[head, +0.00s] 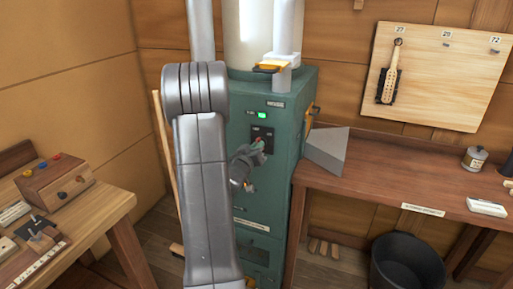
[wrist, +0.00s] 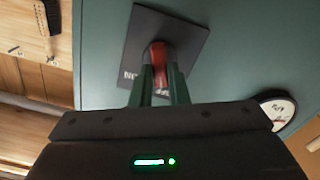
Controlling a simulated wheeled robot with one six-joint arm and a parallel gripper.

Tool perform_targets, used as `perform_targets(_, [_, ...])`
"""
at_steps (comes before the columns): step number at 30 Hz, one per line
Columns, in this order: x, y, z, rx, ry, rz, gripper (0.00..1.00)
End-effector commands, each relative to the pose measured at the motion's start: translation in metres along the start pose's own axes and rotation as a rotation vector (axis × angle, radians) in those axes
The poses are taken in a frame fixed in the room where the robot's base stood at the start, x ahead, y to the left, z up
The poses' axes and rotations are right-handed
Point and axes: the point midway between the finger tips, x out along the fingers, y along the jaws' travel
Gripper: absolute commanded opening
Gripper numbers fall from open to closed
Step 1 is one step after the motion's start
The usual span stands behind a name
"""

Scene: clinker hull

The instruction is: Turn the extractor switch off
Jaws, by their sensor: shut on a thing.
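The extractor is a green cabinet (head: 288,100) in the middle of the head view, with a lit green lamp (head: 261,115) on its front. Below the lamp is a dark switch plate (head: 264,131). In the wrist view the plate (wrist: 185,32) carries a red switch lever (wrist: 158,52) and white letters, partly hidden. My gripper (wrist: 161,82) is shut on the red lever, with a finger on each side of it. In the head view my gripper (head: 257,150) is at the switch and covers part of it.
A round gauge (wrist: 278,108) is beside my gripper in the wrist view. A grey wedge-shaped piece (head: 327,150) is on the right bench (head: 390,180), close to the cabinet. A black bucket (head: 405,262) stands on the floor below. A wooden bench (head: 105,215) is at left.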

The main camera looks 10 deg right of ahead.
Motion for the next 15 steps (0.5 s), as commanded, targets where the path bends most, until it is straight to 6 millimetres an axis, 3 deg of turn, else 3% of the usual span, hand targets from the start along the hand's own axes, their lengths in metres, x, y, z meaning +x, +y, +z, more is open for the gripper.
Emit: perform_targets(15, [-0.0004,-0.0006,0.0012,-0.051,-0.002,-0.001,0.0])
